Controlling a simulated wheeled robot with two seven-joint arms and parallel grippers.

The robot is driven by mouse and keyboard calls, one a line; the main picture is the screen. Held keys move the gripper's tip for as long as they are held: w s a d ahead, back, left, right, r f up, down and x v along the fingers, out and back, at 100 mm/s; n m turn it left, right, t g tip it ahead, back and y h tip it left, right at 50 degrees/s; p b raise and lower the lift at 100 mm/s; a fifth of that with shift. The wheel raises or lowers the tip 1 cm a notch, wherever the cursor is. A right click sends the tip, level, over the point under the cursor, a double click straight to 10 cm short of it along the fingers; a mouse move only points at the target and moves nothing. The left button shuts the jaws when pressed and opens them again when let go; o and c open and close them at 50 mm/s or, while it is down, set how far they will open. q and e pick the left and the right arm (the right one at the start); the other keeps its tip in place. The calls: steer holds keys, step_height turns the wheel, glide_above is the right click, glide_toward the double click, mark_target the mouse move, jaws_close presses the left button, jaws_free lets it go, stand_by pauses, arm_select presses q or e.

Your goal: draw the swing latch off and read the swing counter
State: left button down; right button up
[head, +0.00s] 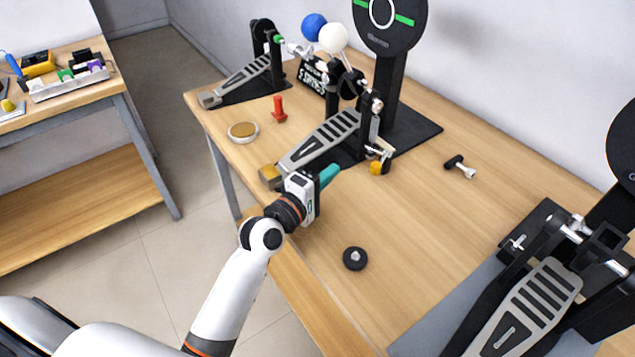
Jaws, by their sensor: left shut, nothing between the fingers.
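A drum pedal (322,139) with a grey ribbed footboard and a black frame stands in the middle of the wooden table. A black block with white lettering (312,77), which looks like the swing counter, sits behind it; its text is too small and slanted to read surely. I cannot tell for sure which part is the swing latch; a yellow-orange knob (375,167) sits on the pedal's right side. My left gripper (329,173), with teal fingers, is shut and empty near the footboard's front end, left of that knob. My right gripper is out of view.
A round practice pad (390,20) stands behind the pedal. Another pedal (530,305) is at the right front and one (243,80) at the back left. A red peg (279,108), a round tin (243,131), a black knob (355,258) and a small key (460,167) lie on the table.

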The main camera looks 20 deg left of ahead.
mark_target(379, 171)
arm_select(q)
steer(key=x, duration=0.4)
steer(key=d, duration=0.2)
steer(key=d+p, duration=0.1)
steer(key=shift+s+d, duration=0.2)
steer(key=shift+d, duration=0.2)
steer(key=d+p, duration=0.3)
steer(key=shift+s+d+r, duration=0.1)
steer(key=shift+s+r, duration=0.1)
steer(key=shift+s, duration=0.2)
steer(key=shift+d+f, duration=0.2)
steer(key=shift+d, duration=0.2)
steer(key=shift+a, duration=0.15)
